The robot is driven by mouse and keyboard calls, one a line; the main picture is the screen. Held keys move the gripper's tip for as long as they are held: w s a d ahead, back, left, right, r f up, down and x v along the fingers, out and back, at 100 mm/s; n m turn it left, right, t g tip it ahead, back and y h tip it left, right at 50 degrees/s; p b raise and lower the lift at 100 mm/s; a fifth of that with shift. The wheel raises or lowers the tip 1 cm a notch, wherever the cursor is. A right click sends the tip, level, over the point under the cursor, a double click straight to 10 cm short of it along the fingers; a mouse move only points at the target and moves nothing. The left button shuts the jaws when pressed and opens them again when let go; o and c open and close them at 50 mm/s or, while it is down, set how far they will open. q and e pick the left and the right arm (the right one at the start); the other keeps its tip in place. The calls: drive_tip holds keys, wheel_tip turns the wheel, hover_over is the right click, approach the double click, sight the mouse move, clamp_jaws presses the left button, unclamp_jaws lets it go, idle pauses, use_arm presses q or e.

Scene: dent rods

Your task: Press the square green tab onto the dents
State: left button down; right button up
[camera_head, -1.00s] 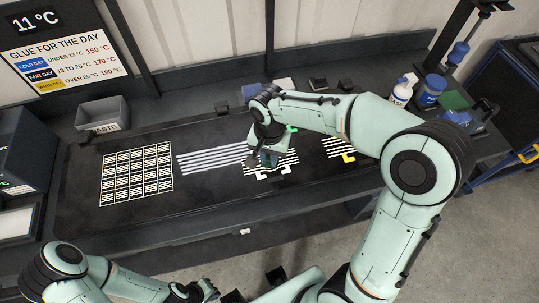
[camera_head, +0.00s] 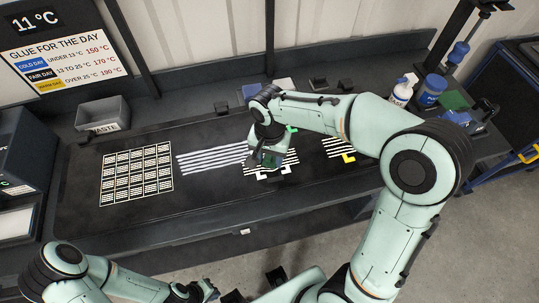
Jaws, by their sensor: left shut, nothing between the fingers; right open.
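My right gripper (camera_head: 268,161) is over the striped panel (camera_head: 287,163) in the middle of the bench, pointing down. It is open, but its fingertips are small and partly hidden by its own body. A small bright green piece (camera_head: 292,128) shows at the far edge of this panel, beside my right wrist; I cannot tell whether it is the tab or a corner mark. The dents cannot be made out. My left gripper (camera_head: 208,291) is shut and empty at the bottom edge, in front of the bench.
A gridded sheet (camera_head: 137,174) and a longer striped strip (camera_head: 212,158) lie to the left. A waste bin (camera_head: 103,114) stands behind them. A yellow-cornered striped panel (camera_head: 339,146) lies to the right. Bottles (camera_head: 402,91) and a green square pad (camera_head: 454,99) are at the far right.

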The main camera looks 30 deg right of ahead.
drive_tip(key=shift+r, duration=0.1)
use_arm(q)
drive_tip(key=shift+w+r+p, duration=0.8)
drive_tip(key=shift+r+p, duration=0.1)
drive_tip(key=shift+r, duration=0.25)
use_arm(e)
wheel_tip(320, 180, up, 13)
use_arm(q)
drive_tip(key=shift+s, duration=0.1)
use_arm(e)
drive_tip(key=shift+r, duration=0.1)
